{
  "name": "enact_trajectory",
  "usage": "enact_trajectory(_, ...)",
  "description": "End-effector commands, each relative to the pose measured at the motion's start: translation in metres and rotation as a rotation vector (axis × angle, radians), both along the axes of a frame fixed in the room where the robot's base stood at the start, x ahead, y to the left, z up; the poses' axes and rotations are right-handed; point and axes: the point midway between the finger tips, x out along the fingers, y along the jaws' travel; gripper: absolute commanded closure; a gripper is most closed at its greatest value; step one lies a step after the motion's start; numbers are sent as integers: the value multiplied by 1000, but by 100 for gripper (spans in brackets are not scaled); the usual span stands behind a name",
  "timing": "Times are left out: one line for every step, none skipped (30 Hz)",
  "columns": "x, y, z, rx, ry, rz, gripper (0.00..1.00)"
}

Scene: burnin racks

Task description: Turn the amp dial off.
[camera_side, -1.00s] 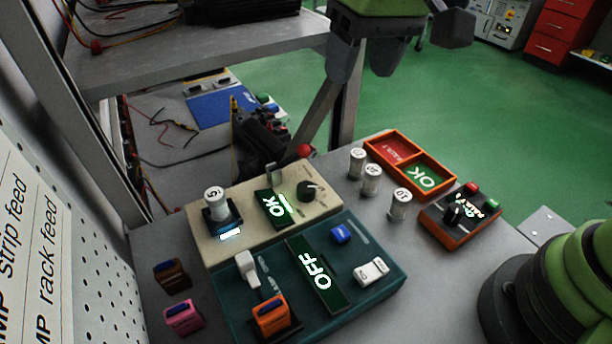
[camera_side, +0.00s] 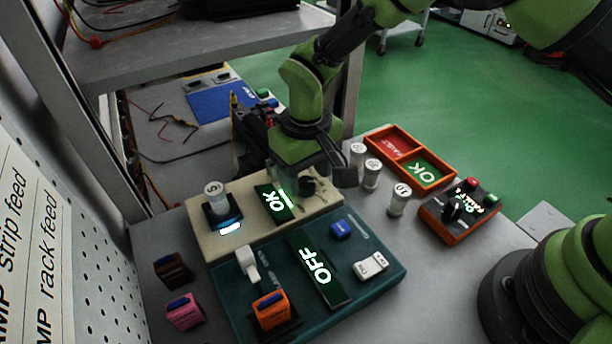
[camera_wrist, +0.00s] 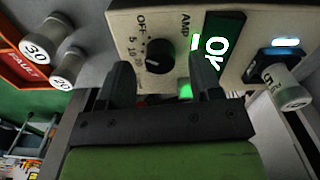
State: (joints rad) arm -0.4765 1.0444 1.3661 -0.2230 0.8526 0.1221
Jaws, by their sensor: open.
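The amp dial (camera_wrist: 160,56) is a round black knob on the cream panel (camera_wrist: 125,22). Its scale has OFF at the upper left and numbers below. A small pale mark on the knob seems to point down, away from OFF. The display (camera_wrist: 218,44) beside it reads OK and is lit green. My gripper (camera_wrist: 164,78) is open and empty, with one finger on each side of the dial's near edge; I cannot tell if they touch it. In the side view my gripper (camera_side: 312,182) hangs over the panel and partly hides the dial.
A teal unit (camera_side: 385,285) with an OFF display stands in front. White numbered cylinders (camera_side: 372,175) stand close right of my gripper. An orange tray (camera_side: 447,180) and an orange-black box (camera_side: 452,232) lie farther right. A cylinder marked 5 (camera_side: 214,197) sits left on the cream panel.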

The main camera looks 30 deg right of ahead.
Motion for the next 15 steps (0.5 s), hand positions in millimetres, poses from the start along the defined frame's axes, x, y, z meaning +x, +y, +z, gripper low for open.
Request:
enact_trajectory(0,0,-6,0,0,0,41)
enact_trajectory(0,0,-8,0,1,-1,41)
enact_trajectory(0,0,-11,0,1,-1,41)
enact_trajectory(0,0,-12,0,0,-1,41)
enact_trajectory(0,0,-13,1,-1,-1,41)
enact_trajectory(0,0,-14,1,-2,-1,41)
enact_trajectory(0,0,-15,1,-2,-1,41)
enact_trajectory(0,0,-15,1,-2,-1,41)
enact_trajectory(0,0,-15,1,-2,-1,41)
enact_trajectory(0,0,-15,1,-2,-1,41)
enact_trajectory(0,0,-15,1,-2,-1,41)
enact_trajectory(0,0,-15,1,-2,-1,41)
enact_trajectory(0,0,-15,1,-2,-1,41)
enact_trajectory(0,0,-15,1,-2,-1,46)
enact_trajectory(0,0,-15,1,-2,-1,55)
